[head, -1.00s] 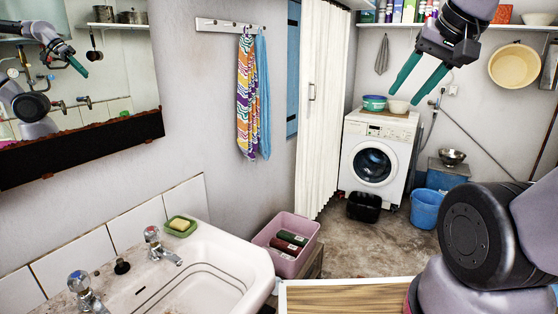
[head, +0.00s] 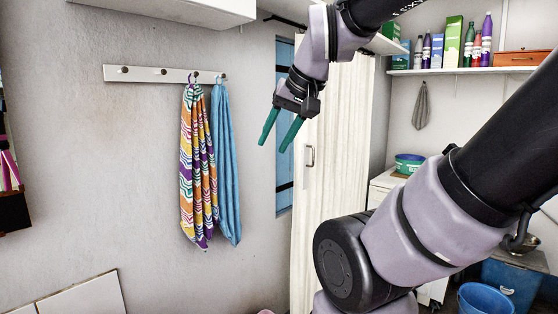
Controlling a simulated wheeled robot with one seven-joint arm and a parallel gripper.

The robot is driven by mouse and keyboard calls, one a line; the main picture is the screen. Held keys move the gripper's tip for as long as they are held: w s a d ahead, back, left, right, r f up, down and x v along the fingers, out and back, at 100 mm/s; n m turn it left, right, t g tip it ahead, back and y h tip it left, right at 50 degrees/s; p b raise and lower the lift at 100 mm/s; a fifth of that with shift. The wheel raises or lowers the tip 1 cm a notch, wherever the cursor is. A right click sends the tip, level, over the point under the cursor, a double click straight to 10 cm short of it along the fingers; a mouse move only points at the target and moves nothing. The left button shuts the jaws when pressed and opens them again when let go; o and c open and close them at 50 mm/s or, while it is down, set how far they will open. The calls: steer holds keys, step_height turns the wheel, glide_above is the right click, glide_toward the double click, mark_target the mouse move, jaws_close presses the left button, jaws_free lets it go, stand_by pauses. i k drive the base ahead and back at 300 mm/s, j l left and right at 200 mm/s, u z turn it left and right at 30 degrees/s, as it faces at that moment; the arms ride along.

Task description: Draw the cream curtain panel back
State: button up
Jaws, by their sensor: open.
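The cream curtain panel (head: 336,170) hangs in vertical folds right of centre, beside a blue shuttered opening (head: 284,180). A small metal handle (head: 310,155) shows on its left part. My gripper (head: 277,141) is open and empty, its two green fingers pointing down and to the left. In the picture the fingers lie just left of the curtain's left edge, over the blue opening and grey wall. I cannot tell how far in front of the curtain they are.
A hook rail (head: 165,74) on the left wall holds a patterned towel (head: 195,165) and a blue towel (head: 226,165). A white cabinet (head: 190,8) juts out above. A shelf (head: 470,71) with bottles is at the right. A blue bucket (head: 485,299) stands at lower right.

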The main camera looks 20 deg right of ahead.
mark_target(305, 141)
steer(key=i+l+u, duration=0.1)
steer(key=l+u, duration=0.6)
steer(key=l, duration=0.25)
steer(key=l+u, duration=0.1)
steer(key=l, duration=2.85)
